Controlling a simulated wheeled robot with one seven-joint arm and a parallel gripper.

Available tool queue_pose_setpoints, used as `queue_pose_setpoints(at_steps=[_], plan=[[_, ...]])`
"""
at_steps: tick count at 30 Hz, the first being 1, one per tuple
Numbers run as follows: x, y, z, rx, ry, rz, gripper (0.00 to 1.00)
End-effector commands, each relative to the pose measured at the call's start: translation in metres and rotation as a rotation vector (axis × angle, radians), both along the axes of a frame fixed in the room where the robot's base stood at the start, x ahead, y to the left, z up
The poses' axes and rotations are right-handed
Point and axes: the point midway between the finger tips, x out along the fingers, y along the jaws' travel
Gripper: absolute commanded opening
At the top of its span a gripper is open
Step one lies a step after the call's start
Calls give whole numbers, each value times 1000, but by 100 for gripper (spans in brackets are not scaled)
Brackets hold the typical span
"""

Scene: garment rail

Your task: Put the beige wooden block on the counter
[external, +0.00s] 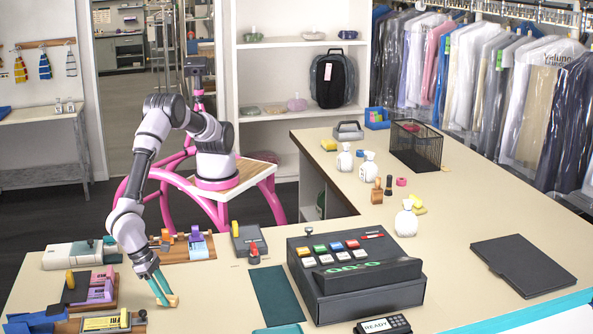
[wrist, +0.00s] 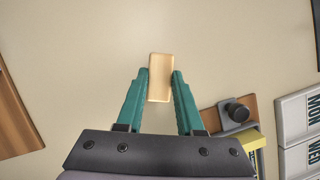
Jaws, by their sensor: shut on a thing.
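The beige wooden block (wrist: 160,77) is between the fingertips of my gripper (wrist: 160,85) in the wrist view. Both teal fingers are shut on its sides, and its far end sticks out past them. In the external view, my gripper (external: 166,290) points down at the front left of the counter (external: 215,300) with the block (external: 172,301) at its tips. The block is at or just above the counter top; I cannot tell whether it touches. The counter around it is bare.
A black cash register (external: 355,275) and a dark green mat (external: 277,296) stand to the right. Wooden trays with stamps (external: 90,288) and a yellow-labelled box (external: 105,322) lie close on the left. Bare counter lies between the block and the mat.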

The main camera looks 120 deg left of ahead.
Motion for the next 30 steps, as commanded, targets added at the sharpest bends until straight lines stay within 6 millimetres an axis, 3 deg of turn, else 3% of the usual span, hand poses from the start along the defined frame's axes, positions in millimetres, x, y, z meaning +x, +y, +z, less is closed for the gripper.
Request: queue_pose_setpoints(at_steps=[4, 5, 7, 20, 30], plan=[[0, 0, -3, 1, 0, 0, 0], [0, 0, -3, 1, 0, 0, 40], [0, 0, -3, 0, 0, 0, 66], [-2, -1, 5, -1, 0, 0, 66], [-26, -12, 69, -3, 1, -1, 66]])
